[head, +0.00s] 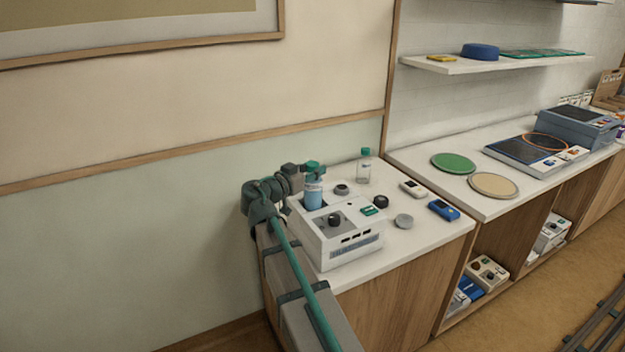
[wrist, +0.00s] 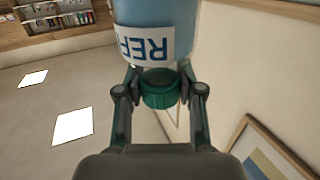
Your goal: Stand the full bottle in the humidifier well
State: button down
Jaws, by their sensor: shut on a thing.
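The full bottle (head: 313,194) has blue contents and a green cap, and looks upright in the head view. Its lower end is at the back left of the white humidifier (head: 352,244). I cannot tell whether it is inside the well or just above it; the well opening is hidden. My gripper (head: 312,174) is shut on the bottle just below the cap. In the wrist view the blue bottle (wrist: 155,14), with a white label with blue letters, lies between the fingers of my gripper (wrist: 160,84), and its green cap (wrist: 160,95) shows below.
A clear bottle with a green cap (head: 363,168) stands behind on the bedside top (head: 425,236). A dark knob (head: 381,201), a grey disc (head: 404,221), a white device (head: 412,188) and a blue device (head: 443,209) lie to the right. The wall is close on the left.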

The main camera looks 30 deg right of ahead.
jog(key=shift+f+p, duration=0.3)
jog(key=shift+f, duration=1.45)
jog(key=c, duration=0.7)
grip_release()
jog(key=b+v, duration=0.3)
jog(key=v, duration=0.9)
jog(key=shift+a, duration=0.1)
